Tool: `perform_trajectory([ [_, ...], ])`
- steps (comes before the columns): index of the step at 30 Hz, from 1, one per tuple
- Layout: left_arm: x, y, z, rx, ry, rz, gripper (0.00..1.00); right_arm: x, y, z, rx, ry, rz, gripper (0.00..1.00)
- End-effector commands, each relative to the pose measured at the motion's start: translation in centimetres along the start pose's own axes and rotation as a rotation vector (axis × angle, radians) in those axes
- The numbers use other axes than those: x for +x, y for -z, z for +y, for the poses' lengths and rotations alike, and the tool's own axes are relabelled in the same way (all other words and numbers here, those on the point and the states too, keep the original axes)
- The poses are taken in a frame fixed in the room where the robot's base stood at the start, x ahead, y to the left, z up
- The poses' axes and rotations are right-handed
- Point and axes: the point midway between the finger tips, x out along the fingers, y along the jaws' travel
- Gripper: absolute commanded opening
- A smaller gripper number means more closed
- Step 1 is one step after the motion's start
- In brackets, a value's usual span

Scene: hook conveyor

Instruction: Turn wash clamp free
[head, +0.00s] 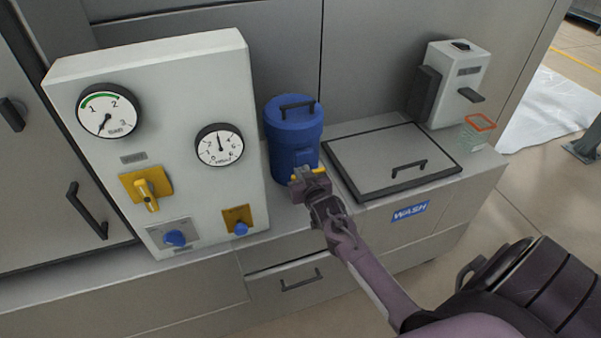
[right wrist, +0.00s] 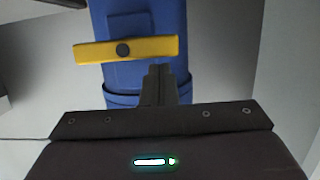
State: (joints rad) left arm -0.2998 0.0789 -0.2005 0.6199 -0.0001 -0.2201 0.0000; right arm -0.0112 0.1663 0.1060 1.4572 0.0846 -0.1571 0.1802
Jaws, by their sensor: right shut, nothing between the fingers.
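The wash clamp appears to be a yellow bar (right wrist: 150,47) with a dark round pivot on the front of a blue lidded canister (head: 291,140). In the right wrist view the bar lies nearly level, its right end slightly higher. In the head view only the ends of the yellow bar (head: 319,169) show past my gripper. My right gripper (head: 304,176) is shut and empty in front of the canister. In the right wrist view its fingertips (right wrist: 158,70) appear just below the bar's right half; I cannot tell whether they touch it. My left gripper is out of view.
A white panel (head: 150,85) with gauges, a yellow lever valve (head: 146,190) and blue knobs stands left of the canister. A closed hatch (head: 365,160) lies to the right, above a blue WASH label (head: 410,212). A dispenser (head: 460,80) and orange-rimmed cup (head: 478,130) stand further right.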

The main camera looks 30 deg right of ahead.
Motion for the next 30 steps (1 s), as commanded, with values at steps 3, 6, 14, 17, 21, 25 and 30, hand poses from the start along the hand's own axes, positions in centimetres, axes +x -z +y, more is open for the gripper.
perform_trajectory([
  [3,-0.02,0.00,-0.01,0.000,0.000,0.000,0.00,0.04,-0.13,-0.02,0.000,0.000,0.001,0.00],
  [6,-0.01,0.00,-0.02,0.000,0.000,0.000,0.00,0.03,-0.13,-0.01,0.000,0.000,0.001,0.00],
  [14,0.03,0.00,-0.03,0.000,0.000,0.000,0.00,0.04,-0.16,-0.06,-0.009,-0.002,0.001,0.00],
  [17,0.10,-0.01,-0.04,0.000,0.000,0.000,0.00,0.07,-0.25,-0.12,-0.030,-0.008,0.001,0.00],
  [21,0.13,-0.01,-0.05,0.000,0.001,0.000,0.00,0.09,-0.31,-0.17,-0.054,-0.014,0.001,0.00],
  [25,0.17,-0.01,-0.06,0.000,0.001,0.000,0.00,0.11,-0.37,-0.25,-0.073,-0.018,0.001,0.00],
  [30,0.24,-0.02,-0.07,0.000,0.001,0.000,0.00,0.14,-0.47,-0.32,-0.100,-0.026,0.001,0.00],
])
